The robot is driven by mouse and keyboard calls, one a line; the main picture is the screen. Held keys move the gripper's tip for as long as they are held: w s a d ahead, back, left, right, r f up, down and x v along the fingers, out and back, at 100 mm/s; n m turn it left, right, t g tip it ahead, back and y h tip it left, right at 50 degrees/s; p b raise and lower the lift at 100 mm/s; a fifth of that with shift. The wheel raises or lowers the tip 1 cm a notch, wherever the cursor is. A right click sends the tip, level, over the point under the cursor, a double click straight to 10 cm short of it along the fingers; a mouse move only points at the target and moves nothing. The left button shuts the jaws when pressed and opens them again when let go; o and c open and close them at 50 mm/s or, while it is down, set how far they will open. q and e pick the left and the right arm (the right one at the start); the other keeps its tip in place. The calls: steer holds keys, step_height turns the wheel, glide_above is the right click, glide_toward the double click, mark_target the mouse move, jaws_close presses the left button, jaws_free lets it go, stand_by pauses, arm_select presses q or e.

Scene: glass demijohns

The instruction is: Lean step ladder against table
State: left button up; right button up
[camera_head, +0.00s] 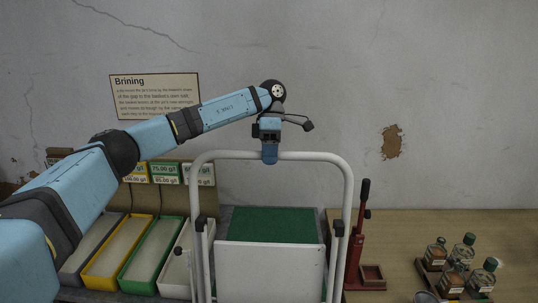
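The step ladder (348,200) has a white tubular frame with a rounded top bar and dark joints on both sides. It stands upright in the middle of the head view, in front of the table (400,235). My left gripper (269,157) comes down on the middle of the top bar, and its blue finger covers the bar there. It appears closed around the bar. A green panel and a white panel (270,272) show inside the frame. The ladder's feet are out of view, and I cannot tell whether the frame touches the table. My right gripper is not in view.
Several glass bottles (464,252) in wooden holders are at the right. A cracked wall (450,100) is behind.

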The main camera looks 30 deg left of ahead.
arm_select(q)
steer(key=o, duration=0.3)
steer(key=shift+w+f, duration=0.1)
steer(key=shift+f, duration=0.1)
steer(key=shift+o, duration=0.2)
steer(key=shift+w, duration=0.1)
steer(key=shift+f, duration=0.25)
steer(key=shift+r, duration=0.1)
steer(key=p+v, duration=0.3)
steer(key=v, duration=1.1)
